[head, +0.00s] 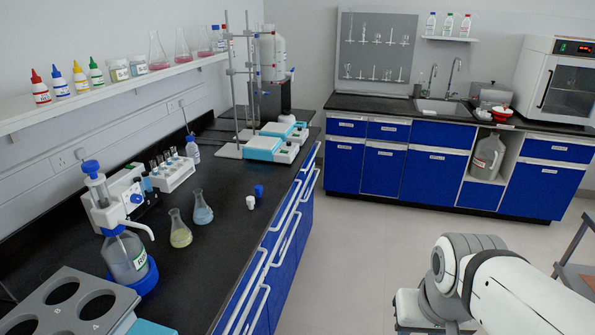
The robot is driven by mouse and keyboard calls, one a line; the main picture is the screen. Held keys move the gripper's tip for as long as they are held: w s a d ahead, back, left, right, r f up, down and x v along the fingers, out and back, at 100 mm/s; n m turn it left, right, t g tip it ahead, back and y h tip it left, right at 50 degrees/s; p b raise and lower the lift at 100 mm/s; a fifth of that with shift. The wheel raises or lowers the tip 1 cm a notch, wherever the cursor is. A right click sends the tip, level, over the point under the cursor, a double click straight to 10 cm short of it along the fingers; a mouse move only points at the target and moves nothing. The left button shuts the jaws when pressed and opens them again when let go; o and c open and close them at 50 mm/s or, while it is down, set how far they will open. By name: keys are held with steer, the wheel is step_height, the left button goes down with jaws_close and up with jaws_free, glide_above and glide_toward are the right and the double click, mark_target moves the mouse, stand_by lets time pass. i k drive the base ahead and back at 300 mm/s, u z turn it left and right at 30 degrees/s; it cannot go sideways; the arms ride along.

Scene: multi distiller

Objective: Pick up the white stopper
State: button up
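The white stopper (250,202) is small and stands on the black bench top, close to its front edge. A blue stopper (259,190) stands just behind it and slightly to the right. Only links of my arm show, at the lower right over the floor, well apart from the stopper. My gripper itself cannot be made out in this view.
Flasks with yellow (180,236) and blue (202,214) liquid stand left of the stoppers. A bottle with a dispenser (126,255) and a grey rack (68,305) are nearer. Hotplates with stands (263,148) are farther back. Floor (360,235) is clear between the benches.

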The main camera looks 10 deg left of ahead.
mark_target(250, 200)
steer(key=u, duration=0.1)
steer(key=i, duration=1.6)
steer(key=u, duration=0.85)
steer(key=k, duration=0.8)
steer(key=u, duration=0.15)
steer(key=i, duration=0.9)
steer(key=z, duration=0.1)
